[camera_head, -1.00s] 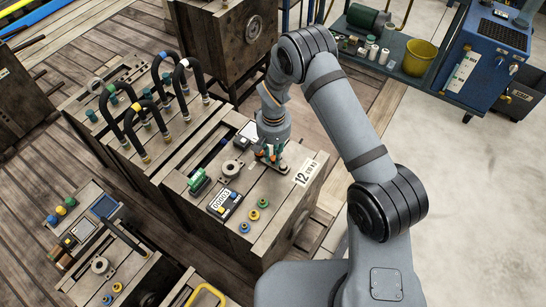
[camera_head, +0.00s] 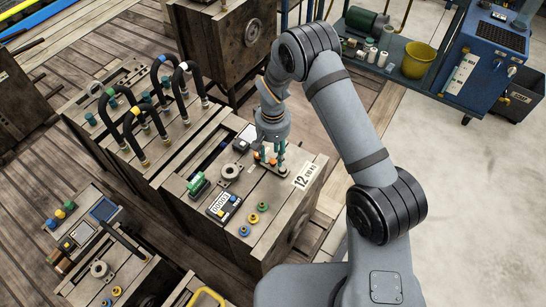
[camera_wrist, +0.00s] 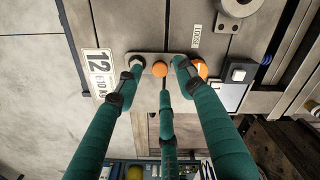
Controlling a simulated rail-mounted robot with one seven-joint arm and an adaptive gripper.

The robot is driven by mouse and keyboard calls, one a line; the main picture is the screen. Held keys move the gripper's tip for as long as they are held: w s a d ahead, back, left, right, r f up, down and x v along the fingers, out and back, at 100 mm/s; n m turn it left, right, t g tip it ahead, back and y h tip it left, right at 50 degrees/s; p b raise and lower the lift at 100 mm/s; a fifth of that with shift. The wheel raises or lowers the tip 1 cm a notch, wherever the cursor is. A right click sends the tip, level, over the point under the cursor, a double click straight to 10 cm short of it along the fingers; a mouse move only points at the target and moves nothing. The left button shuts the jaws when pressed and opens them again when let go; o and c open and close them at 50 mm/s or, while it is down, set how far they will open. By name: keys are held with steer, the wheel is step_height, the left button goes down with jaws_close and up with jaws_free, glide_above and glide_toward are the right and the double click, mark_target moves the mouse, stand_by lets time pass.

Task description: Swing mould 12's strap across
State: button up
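Mould 12 (camera_head: 275,199) is a wooden-topped block in the middle of the head view. Its white "12" plate (camera_head: 305,175) shows again in the wrist view (camera_wrist: 101,75). The strap (camera_wrist: 151,57) is a short grey metal bar on its top with an orange knob (camera_wrist: 160,69). A second orange round part (camera_wrist: 201,69) is at its right end, partly behind a finger. A "LOOSE" label (camera_wrist: 195,36) is beside the strap. My gripper (camera_wrist: 161,74), with three green fingers, is open over the strap. Its fingertips are spread around the orange knob; contact cannot be told.
On the mould top are a counter box (camera_head: 224,205), a green connector (camera_head: 198,184), a round metal ring (camera_head: 230,171) and coloured ports (camera_head: 254,218). Black looped hoses (camera_head: 131,128) rise from the neighbouring mould on the left. A blue cart (camera_head: 495,60) stands at the back right.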

mark_target(273, 161)
step_height(273, 161, up, 10)
steer(key=shift+f, duration=0.2)
stand_by(0.4)
step_height(273, 161, down, 12)
steer(key=shift+s+f, duration=0.1)
steer(key=shift+r+p, duration=0.25)
steer(key=shift+p, duration=0.3)
steer(key=shift+s+a+f+n+p, duration=0.15)
steer(key=shift+n+p, duration=0.15)
steer(key=shift+n, duration=0.4)
steer(key=shift+f+b, duration=0.15)
steer(key=shift+b, duration=0.25)
